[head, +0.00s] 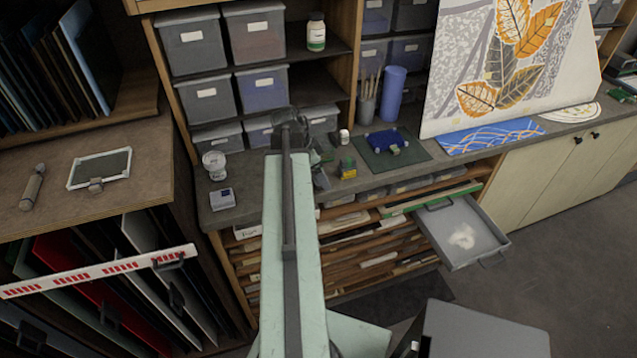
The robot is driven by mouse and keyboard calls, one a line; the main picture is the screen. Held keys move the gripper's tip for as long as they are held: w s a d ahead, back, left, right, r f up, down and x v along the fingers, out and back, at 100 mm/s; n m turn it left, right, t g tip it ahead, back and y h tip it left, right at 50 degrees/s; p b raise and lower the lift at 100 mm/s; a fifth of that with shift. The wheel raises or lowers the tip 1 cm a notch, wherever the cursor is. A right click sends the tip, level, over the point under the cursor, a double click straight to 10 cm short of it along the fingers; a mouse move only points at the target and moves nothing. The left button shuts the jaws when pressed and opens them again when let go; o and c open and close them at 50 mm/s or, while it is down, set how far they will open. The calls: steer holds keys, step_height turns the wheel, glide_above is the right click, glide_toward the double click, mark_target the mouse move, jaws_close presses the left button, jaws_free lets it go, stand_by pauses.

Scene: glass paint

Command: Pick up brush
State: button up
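Several thin brushes (371,82) stand upright in a grey cup (367,108) on the counter, at the back right of my arm's end. They are the only brush-like things I can make out. My pale green arm reaches forward up the middle of the head view. My gripper (308,150) is at its far end, over the counter and to the left of the cup, apart from the brushes. The gripper is small, dark and partly hidden by the arm, so its fingers and anything between them are unclear.
A blue roll (392,94) stands beside the cup. A dark mat (418,151) bears a blue item. A small yellow-green block (347,168) and white jar (342,137) sit near the gripper. Below, a drawer (487,247) stands open. A leaf painting (560,90) stands at right.

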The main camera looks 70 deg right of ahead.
steer(key=shift+r, duration=0.1)
steer(key=c, duration=1.5)
step_height(320, 180, up, 10)
steer(key=p, duration=1)
steer(key=shift+r, duration=0.15)
steer(key=o, duration=0.8)
steer(key=shift+f, duration=0.2)
steer(key=c, duration=0.6)
